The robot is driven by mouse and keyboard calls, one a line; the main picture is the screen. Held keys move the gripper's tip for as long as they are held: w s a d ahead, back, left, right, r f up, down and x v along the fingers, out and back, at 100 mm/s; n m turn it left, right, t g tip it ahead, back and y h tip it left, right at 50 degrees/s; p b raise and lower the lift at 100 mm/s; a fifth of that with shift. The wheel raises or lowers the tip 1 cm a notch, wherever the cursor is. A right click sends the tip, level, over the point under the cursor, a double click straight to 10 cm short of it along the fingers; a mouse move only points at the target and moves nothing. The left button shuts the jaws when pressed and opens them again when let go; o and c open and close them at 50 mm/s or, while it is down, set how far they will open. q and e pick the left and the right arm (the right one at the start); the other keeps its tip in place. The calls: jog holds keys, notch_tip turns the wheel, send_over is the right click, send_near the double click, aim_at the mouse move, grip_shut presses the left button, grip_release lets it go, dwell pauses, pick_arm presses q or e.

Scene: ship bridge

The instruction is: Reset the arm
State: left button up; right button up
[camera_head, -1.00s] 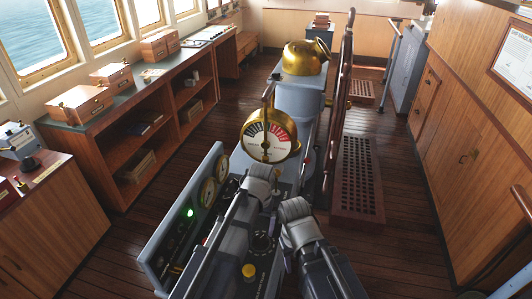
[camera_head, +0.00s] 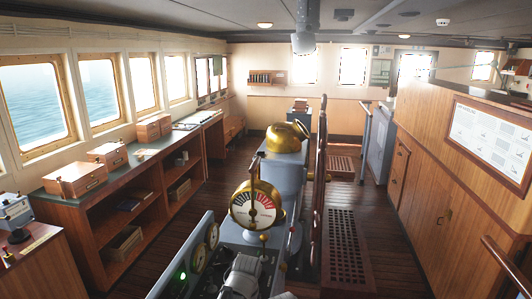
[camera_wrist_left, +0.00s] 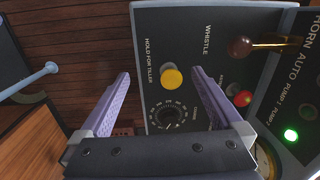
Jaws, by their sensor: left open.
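My left gripper (camera_wrist_left: 160,74) shows in the left wrist view, with its two pale purple fingers wide apart and nothing between them. It hangs over a grey control panel (camera_wrist_left: 208,20). A yellow button (camera_wrist_left: 172,77) and a black dial (camera_wrist_left: 168,117) on the panel show between the fingers, and I cannot tell the height above them. In the head view only part of my arms shows at the bottom edge, and neither gripper can be made out. My right gripper is not in view.
A brass telegraph dial (camera_head: 255,207) and a wooden wheel (camera_head: 319,190) stand ahead. Shelving (camera_head: 133,205) lines the left.

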pick_arm(q)
jog(key=s+f+m+b, duration=0.2)
jog(key=s+f+b, duration=0.4)
jog(key=s, duration=0.6)
jog(key=shift+d, duration=0.2)
